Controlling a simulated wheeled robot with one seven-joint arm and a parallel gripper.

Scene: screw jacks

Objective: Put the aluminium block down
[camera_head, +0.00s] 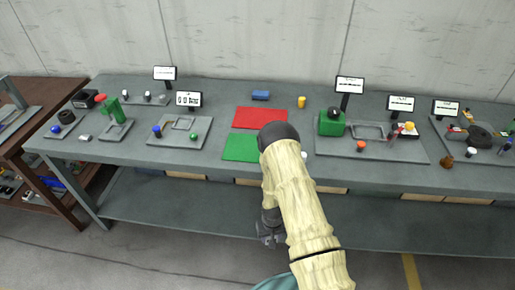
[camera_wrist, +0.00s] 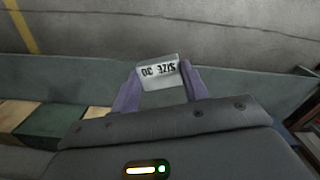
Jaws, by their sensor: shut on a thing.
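The aluminium block (camera_wrist: 159,88) is a small pale grey piece between the two purple fingers of my gripper (camera_wrist: 160,86) in the wrist view. Its face bears dark lettering that looks like "SIZE 30", upside down in the picture. In the head view my gripper (camera_head: 270,240) hangs in front of the bench's front edge, below the level of its top, and I cannot make out the block there. The grey bench (camera_head: 220,90) carries a red mat (camera_head: 262,117) and a green mat (camera_head: 240,147); my arm covers part of both.
Left of the mats stand a tray (camera_head: 165,137) and a small sign (camera_head: 188,99). A blue block (camera_head: 260,95) and a yellow cylinder (camera_head: 301,102) stand behind them. A green box (camera_head: 331,123) and trays with several parts fill the right side. A lower shelf (camera_head: 165,205) is bare.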

